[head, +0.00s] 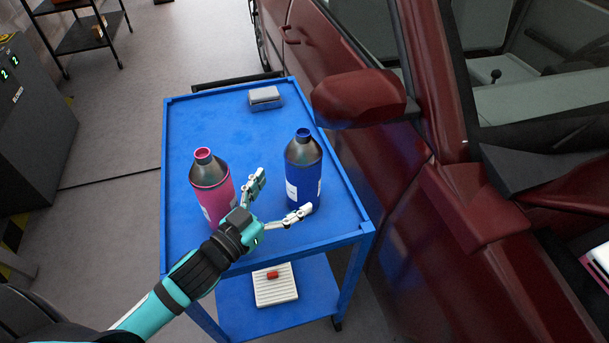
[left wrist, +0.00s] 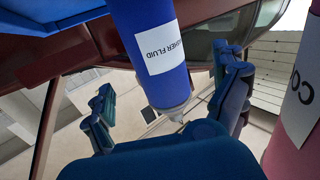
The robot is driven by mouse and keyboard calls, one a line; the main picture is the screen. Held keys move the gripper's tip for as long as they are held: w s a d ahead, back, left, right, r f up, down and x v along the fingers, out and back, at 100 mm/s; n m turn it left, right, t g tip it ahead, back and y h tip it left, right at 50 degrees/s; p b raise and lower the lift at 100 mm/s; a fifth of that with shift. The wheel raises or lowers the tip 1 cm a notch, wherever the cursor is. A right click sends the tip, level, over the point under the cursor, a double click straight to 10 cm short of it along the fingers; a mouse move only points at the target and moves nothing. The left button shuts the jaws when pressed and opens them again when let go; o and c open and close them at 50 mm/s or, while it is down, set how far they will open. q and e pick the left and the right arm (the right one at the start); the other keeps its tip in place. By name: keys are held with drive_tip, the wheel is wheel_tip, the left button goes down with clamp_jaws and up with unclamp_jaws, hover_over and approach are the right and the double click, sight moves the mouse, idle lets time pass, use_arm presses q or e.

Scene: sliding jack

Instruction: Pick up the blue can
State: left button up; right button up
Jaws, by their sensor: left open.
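The blue can (head: 303,180), with a dark grey shoulder, blue cap and white label, stands upright on the blue cart's top, toward its front right. My left gripper (head: 282,194) is open and empty, just left of and in front of the can, with its fingers pointing toward it. In the left wrist view the blue can (left wrist: 150,42) appears upside down, between the spread fingers of my left gripper (left wrist: 165,72). I cannot tell whether a finger touches it. My right gripper is in neither view.
A pink can (head: 211,192) stands left of my gripper, close to it; it also shows in the left wrist view (left wrist: 297,112). A grey box (head: 265,95) lies at the cart's (head: 215,122) back. A dark red car (head: 405,190) stands close on the right, its mirror (head: 358,97) near the cart edge.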

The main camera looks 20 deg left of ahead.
sight(303, 173)
use_arm(q)
drive_tip(key=shift+w+d+r, duration=0.25)
drive_tip(key=shift+w+d, duration=0.15)
drive_tip(key=shift+w, duration=0.3)
drive_tip(key=p+x, duration=0.1)
drive_tip(key=x, duration=0.4)
drive_tip(key=shift+w+f, duration=0.15)
drive_tip(key=shift+w, duration=0.05)
drive_tip(key=c, duration=1.8)
